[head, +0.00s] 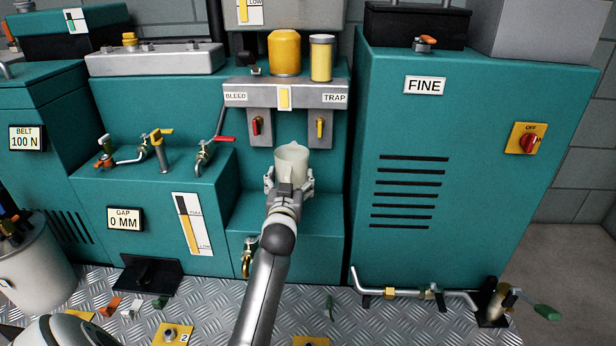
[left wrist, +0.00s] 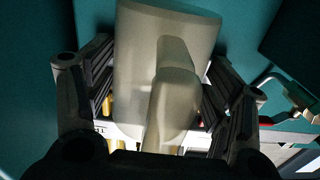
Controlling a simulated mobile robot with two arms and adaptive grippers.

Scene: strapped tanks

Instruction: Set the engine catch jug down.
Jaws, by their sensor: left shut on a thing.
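The engine catch jug (head: 292,160) is a pale cream jug, upright in the head view, in front of the teal machine and just below the BLEED/TRAP bracket. My left gripper (head: 289,184) is shut on it, with a finger on each side. In the left wrist view the jug (left wrist: 165,30) fills the middle, and its handle (left wrist: 172,100) lies between the fingers of my gripper (left wrist: 158,105). The jug's base is hidden behind the gripper, so I cannot tell whether it touches the teal ledge (head: 322,215). My right gripper is not in view.
A red-handled tap (head: 205,150) stands to the left. The tall FINE cabinet (head: 470,150) walls the right side. The ledge has bare room right of the jug.

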